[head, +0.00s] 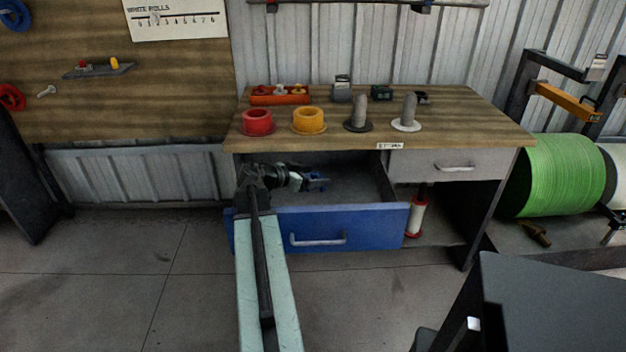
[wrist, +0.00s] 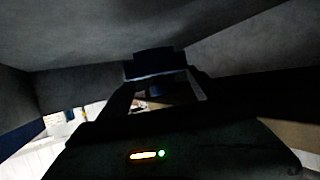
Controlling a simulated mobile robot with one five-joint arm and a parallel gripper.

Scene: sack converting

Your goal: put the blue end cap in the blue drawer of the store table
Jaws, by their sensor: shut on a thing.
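The store table (head: 460,122) stands against the back wall with its blue drawer (head: 375,222) pulled open. My gripper (head: 307,182) is over the open drawer, behind its blue front and below the tabletop. It is shut on the blue end cap (head: 319,182), a small blue shape at the jaw tips. In the dark wrist view, a dark blue shape (wrist: 154,66), seemingly the cap, sits between the fingertips. Grey surfaces surround it there. The drawer floor under the cap is partly hidden, and I cannot tell whether the cap touches it.
On the tabletop are a red ring (head: 257,121), a yellow ring (head: 309,121), two grey posts and an orange tray (head: 280,96). A shut grey drawer (head: 446,166) is at right. A green roll (head: 552,175) stands further right. A dark table (head: 560,300) fills the lower right.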

